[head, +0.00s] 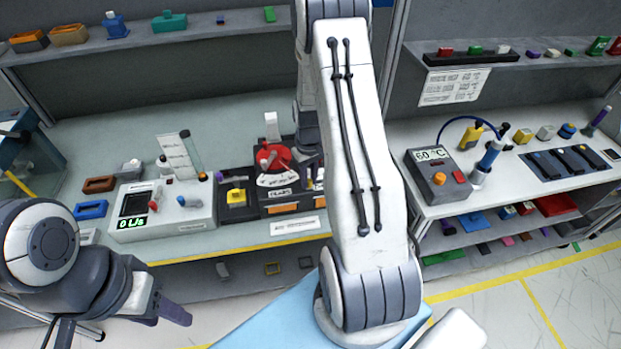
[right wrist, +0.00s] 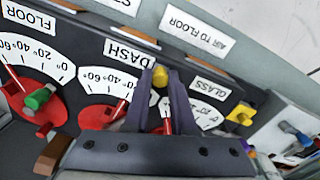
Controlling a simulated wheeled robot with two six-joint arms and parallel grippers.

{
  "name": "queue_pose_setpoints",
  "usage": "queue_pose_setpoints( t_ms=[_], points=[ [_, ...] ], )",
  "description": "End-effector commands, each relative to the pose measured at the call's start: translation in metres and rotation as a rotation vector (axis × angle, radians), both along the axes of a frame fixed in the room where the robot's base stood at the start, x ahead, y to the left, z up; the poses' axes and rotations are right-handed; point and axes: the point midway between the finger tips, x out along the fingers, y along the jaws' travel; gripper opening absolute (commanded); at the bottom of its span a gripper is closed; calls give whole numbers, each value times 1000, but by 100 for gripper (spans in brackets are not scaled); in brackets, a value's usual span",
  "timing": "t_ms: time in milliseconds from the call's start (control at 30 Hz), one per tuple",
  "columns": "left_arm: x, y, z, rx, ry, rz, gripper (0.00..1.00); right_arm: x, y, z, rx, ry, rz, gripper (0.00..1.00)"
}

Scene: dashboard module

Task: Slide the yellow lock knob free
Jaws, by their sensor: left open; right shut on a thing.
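In the right wrist view my right gripper (right wrist: 160,85) is shut on a small yellow knob (right wrist: 160,78), held between the purple fingertips in front of the dashboard module's panel (right wrist: 90,50), between the DASH and GLASS labels. In the head view the module (head: 290,190) stands on the left bench, and my right arm hides the gripper and the held knob. A second yellow piece (right wrist: 243,112) sits at the module's side; it also shows in the head view (head: 237,196). My left gripper (head: 168,314) is open and empty, low at the left, away from the module.
Red dials with white scales (right wrist: 100,115) lie close beside my right fingers; one carries a green knob (right wrist: 38,97). A grey flow box (head: 160,210) stands left of the module. The right bench holds a 60 °C box (head: 438,180). The floor in front is clear.

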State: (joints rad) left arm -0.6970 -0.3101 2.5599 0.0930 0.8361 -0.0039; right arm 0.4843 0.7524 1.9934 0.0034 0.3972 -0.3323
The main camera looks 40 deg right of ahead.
Motion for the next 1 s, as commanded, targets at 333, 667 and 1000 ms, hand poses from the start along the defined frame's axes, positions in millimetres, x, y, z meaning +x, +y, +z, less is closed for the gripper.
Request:
queue_pose_setpoints(
  t_ms=[333, 667, 1000],
  points=[
    [0, 0, 0, 0, 0, 0, 50, 0, -1, 1, -3, -2, 1, 54],
    [0, 0, -9, 0, 0, 1, 50, 2, -1, 22, -5, -6, 0, 54],
    [0, 0, -26, 0, 0, 4, 50, 1, -2, 87, -6, -6, -1, 54]
  ],
)
